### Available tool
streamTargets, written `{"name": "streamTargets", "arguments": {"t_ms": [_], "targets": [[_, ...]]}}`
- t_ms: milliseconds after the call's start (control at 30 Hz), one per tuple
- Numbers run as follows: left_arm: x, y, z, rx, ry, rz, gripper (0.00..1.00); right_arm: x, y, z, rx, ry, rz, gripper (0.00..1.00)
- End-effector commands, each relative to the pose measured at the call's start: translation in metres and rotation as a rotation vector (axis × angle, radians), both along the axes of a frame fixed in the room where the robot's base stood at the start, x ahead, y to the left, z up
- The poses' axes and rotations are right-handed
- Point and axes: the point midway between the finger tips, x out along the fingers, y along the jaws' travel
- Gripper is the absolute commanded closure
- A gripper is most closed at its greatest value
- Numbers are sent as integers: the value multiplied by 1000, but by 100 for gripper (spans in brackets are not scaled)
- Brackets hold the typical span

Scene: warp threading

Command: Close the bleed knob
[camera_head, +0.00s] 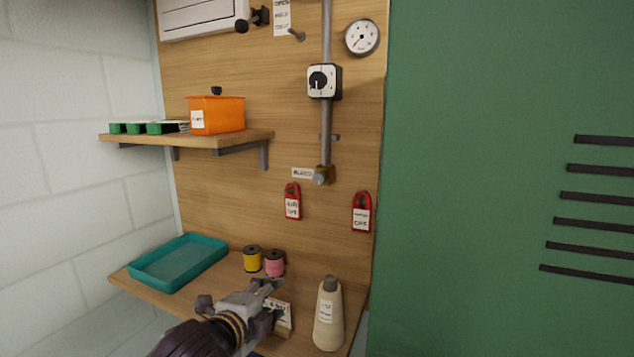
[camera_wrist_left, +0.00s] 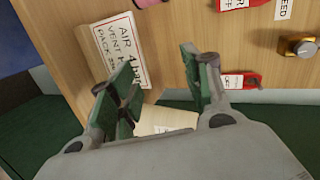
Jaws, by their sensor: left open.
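The bleed knob (camera_head: 322,177) is a small brass fitting at the lower end of the vertical grey pipe on the wooden panel, right of a white label (camera_head: 302,173). In the left wrist view the brass knob (camera_wrist_left: 298,45) is at the right edge, beside a label ending in "EED" (camera_wrist_left: 284,8). Its exact turn position cannot be told. My left gripper (camera_head: 272,297) is over the lower shelf, below and left of the knob and apart from it. In the left wrist view its green-padded fingers (camera_wrist_left: 163,82) are spread with nothing held. My right gripper is not in view.
A printed card (camera_head: 283,314), yellow spool (camera_head: 252,259), pink spool (camera_head: 274,263), cream cone (camera_head: 329,315) and teal tray (camera_head: 180,262) are on the lower shelf. Red tags (camera_head: 292,202) (camera_head: 361,213) hang below the knob. A dial switch (camera_head: 323,82) and gauge (camera_head: 362,37) are above.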

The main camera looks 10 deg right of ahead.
Motion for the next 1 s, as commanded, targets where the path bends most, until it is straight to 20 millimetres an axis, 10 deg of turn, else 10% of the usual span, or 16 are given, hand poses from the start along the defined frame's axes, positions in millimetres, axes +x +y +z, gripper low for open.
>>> {"name": "streamTargets", "arguments": {"t_ms": [1000], "targets": [[9,-53,120,631,-615,-300,51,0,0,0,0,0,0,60]]}}
